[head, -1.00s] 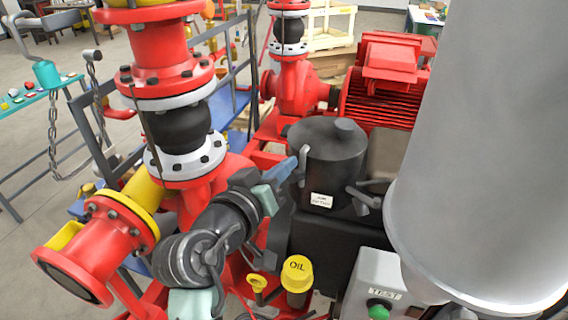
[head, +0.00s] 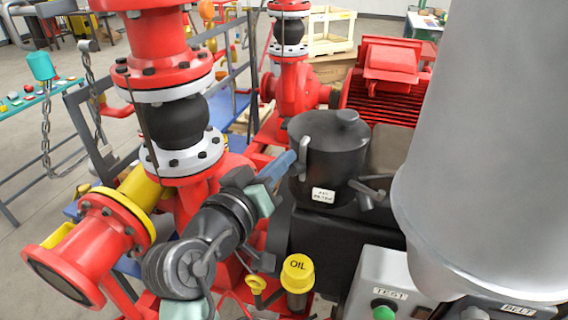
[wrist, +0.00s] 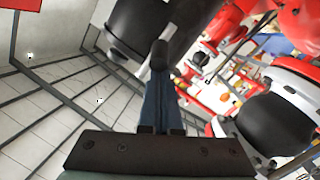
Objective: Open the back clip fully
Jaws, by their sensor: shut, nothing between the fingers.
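The black canister (head: 330,160) has a lid with a round knob and a white label. One grey clip (head: 301,158) stands nearly upright against its left side, and a second grey clip (head: 371,192) sticks out from its right side. Which is the back clip is not marked. My gripper (head: 291,158) has its blue fingers shut and empty, tips close beside the left clip. The wrist view shows the shut fingertips (wrist: 160,58) at the canister (wrist: 140,25), with a light grey clip bar (wrist: 158,32) just beyond. Contact cannot be told; the fingers hide part of the clip.
Red pump pipework (head: 185,75) stands close on the left. A yellow OIL cap (head: 298,272) and the grey TEST box (head: 378,285) lie below the canister. A red motor (head: 385,90) is behind it. A large grey cylinder blocks the right.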

